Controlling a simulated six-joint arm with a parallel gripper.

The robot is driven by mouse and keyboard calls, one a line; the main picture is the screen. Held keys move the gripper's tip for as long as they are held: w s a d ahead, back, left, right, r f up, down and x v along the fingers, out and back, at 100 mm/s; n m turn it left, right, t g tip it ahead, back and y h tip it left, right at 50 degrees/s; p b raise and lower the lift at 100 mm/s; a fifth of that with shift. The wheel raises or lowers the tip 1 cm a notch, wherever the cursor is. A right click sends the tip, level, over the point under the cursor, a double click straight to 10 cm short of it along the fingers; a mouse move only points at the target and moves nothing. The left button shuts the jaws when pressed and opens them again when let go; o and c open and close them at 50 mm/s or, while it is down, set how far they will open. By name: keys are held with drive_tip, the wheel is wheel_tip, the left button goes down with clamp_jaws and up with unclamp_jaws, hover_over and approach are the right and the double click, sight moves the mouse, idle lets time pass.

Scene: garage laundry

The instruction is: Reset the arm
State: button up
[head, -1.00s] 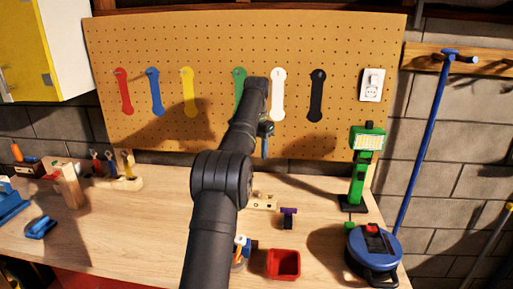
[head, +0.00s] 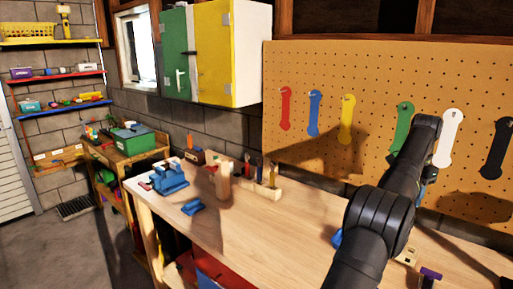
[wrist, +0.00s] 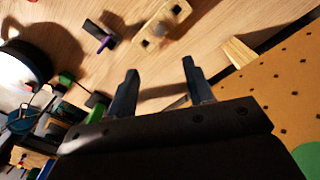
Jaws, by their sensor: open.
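My arm reaches up from the lower right of the head view, in front of the pegboard (head: 375,75). My gripper shows in the wrist view (wrist: 158,85) with its two dark fingers apart and nothing between them. In the head view the gripper is mostly hidden behind my arm, near the green wrench shape (head: 402,128). Below the fingers is the wooden workbench (head: 290,225), which also shows in the wrist view (wrist: 160,55). A light wooden piece with holes (wrist: 160,28) lies on it beyond the fingertips.
A purple and black piece (wrist: 102,38) lies on the bench. A blue vise (head: 170,179), a wooden block (head: 222,182) and a tool rack (head: 265,190) stand at the bench's left. The bench's middle is clear. A green and yellow cabinet (head: 212,52) hangs above.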

wheel_tip(320, 180, down, 17)
drive_tip(key=shift+r, duration=0.2)
idle(0.3)
wheel_tip(320, 180, up, 17)
wheel_tip(320, 180, down, 17)
drive_tip(key=shift+r, duration=0.1)
wheel_tip(320, 180, up, 9)
drive_tip(key=shift+f, duration=0.2)
idle(1.0)
drive_tip(key=shift+f, duration=0.1)
